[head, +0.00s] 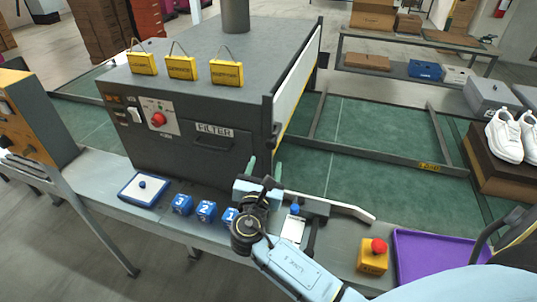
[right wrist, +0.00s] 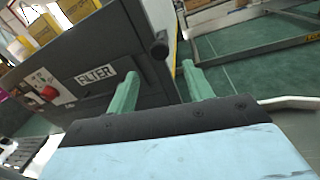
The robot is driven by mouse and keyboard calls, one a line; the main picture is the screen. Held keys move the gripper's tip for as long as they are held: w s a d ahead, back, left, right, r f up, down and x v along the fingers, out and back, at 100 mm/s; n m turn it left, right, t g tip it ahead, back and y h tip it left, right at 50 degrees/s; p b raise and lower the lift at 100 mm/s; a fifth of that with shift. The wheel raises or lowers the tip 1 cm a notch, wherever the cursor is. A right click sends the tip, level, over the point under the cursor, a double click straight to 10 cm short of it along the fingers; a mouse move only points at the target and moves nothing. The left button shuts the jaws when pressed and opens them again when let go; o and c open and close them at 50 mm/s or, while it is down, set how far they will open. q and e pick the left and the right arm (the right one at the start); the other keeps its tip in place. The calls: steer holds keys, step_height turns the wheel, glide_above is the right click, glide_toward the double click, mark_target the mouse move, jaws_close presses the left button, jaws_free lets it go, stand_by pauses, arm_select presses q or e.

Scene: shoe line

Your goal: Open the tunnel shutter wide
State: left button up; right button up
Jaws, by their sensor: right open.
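The tunnel (head: 190,115) is a dark grey box with a FILTER label on its front. The shutter (head: 297,82) is a pale panel in a dark frame on the tunnel's right side; it stands lowered across that opening. My right gripper (head: 264,168) is open, its green fingers pointing at the tunnel's front right corner, just below the frame's dark front post. In the right wrist view, the open fingers (right wrist: 160,72) have nothing clasped between them, and a dark rounded bar end (right wrist: 159,46) shows just beyond. Contact cannot be told. My left gripper is out of view.
Blue numbered blocks (head: 206,210) and a blue-white tray (head: 143,190) lie on the front ledge. A red button on a yellow box (head: 373,256) and a purple tray (head: 440,258) are at right. A green conveyor (head: 370,150) runs right of the tunnel, with white shoes (head: 505,137) beyond.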

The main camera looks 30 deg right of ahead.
steer(key=v, duration=0.4)
stand_by(0.4)
